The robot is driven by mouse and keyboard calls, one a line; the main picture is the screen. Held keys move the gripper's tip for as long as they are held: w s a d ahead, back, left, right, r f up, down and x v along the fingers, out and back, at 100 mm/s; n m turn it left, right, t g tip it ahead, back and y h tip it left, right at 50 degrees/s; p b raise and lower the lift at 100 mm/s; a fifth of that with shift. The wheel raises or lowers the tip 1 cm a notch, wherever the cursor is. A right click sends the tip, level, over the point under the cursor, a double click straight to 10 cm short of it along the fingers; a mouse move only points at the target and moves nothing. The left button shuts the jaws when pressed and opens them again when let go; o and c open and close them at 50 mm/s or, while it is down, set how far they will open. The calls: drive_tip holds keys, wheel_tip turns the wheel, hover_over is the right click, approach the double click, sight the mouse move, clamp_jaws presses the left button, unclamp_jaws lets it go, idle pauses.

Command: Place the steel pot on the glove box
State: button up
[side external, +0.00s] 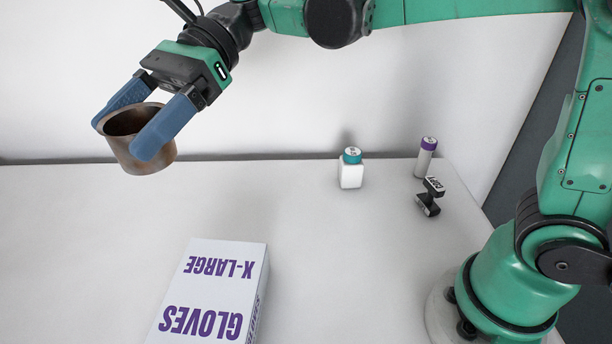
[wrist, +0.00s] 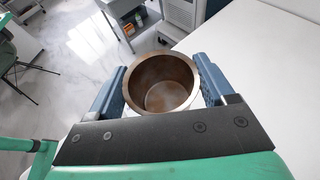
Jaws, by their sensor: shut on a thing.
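The steel pot (side external: 160,158) is a brownish, open-topped round vessel in the upper left of the side view, held in the air and slightly tilted. In the wrist view the pot (wrist: 165,88) shows its empty inside between the two blue fingers. My gripper (side external: 138,120) is shut on the pot, with a finger on each side. The glove box (side external: 212,288) is white with purple "GLOVES" and "X-LARGE" lettering. It lies on the table at the bottom centre of the side view, apart from the pot and lower. The box is not visible in the wrist view.
A white bottle with a teal cap (side external: 351,170), a white tube with a purple cap (side external: 425,158) and a small black item (side external: 430,198) stand at the right back of the white table (side external: 330,250). The table around the glove box looks clear.

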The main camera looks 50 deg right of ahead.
sight(205, 309)
drive_tip(key=s+a+r+n+g, duration=0.1)
drive_tip(key=s+a+n+g, duration=0.15)
drive_tip(key=s, duration=0.25)
drive_tip(key=shift+n+g+h, duration=0.25)
drive_tip(key=shift+g+h, duration=0.05)
drive_tip(key=shift+g, duration=0.25)
drive_tip(key=f, duration=1.9)
drive_tip(key=shift+w+d+f, duration=0.1)
drive_tip(key=shift+d, duration=0.15)
drive_tip(key=shift+f, duration=0.1)
drive_tip(key=o, duration=1.2)
drive_tip(key=shift+c, duration=0.2)
